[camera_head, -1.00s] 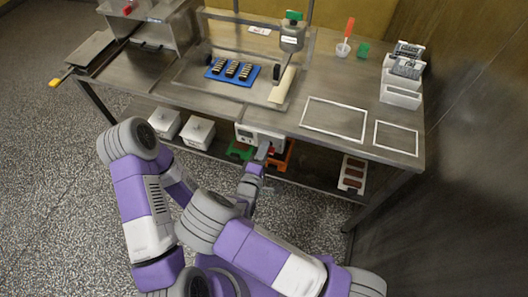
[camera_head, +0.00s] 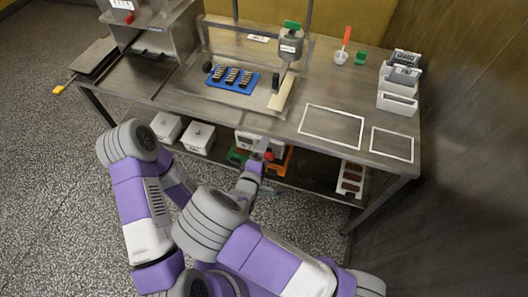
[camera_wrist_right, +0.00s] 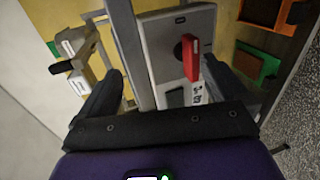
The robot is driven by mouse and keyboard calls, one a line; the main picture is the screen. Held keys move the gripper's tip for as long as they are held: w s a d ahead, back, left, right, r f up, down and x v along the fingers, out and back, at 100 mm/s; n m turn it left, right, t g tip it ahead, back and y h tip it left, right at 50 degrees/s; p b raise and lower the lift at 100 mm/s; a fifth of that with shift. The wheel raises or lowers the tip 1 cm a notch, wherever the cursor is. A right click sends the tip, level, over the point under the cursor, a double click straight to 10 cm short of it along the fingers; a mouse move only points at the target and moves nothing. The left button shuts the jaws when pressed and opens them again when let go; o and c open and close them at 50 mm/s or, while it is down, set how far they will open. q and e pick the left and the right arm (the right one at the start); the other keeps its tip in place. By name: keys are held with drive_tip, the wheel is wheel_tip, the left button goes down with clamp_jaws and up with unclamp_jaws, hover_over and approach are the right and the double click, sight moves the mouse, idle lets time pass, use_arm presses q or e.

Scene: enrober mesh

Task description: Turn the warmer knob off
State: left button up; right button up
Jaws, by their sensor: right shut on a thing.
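The warmer (camera_head: 245,141) is a pale box under the table's front edge. It also shows in the right wrist view as a grey panel (camera_wrist_right: 160,45), with a round dark knob bearing a red handle (camera_wrist_right: 191,58). My right gripper (camera_head: 263,154) is at the warmer's front. In the wrist view its dark fingers (camera_wrist_right: 160,85) stand on either side of the knob, the right one close beside the red handle. It is shut on the knob, though the exact contact is hard to see. My left gripper is out of view, with its forearm passing behind my right arm.
A steel upright (camera_wrist_right: 126,50) stands just left of the panel in the wrist view. Green (camera_head: 237,156) and orange (camera_head: 282,161) bins flank the gripper on the lower shelf. The steel table (camera_head: 235,115) overhangs it. White lidded boxes (camera_head: 198,138) stand to the left.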

drive_tip(key=shift+s+a+r, duration=0.15)
drive_tip(key=shift+r, duration=0.4)
drive_tip(key=shift+c, duration=0.8)
drive_tip(key=shift+s+a, duration=0.1)
drive_tip(key=shift+s, duration=0.25)
drive_tip(key=c, duration=0.5)
drive_tip(key=shift+s+a+f+p, duration=0.1)
drive_tip(key=shift+s+a+p, duration=0.25)
drive_tip(key=shift+s, duration=0.85)
drive_tip(key=shift+s+a+f+p, duration=0.15)
drive_tip(key=shift+s+a+p, duration=0.2)
drive_tip(key=shift+s, duration=0.85)
drive_tip(key=shift+s+a+f+p, duration=0.1)
drive_tip(key=shift+s+a+p, duration=0.25)
drive_tip(key=shift+s, duration=0.85)
drive_tip(key=shift+d, duration=0.1)
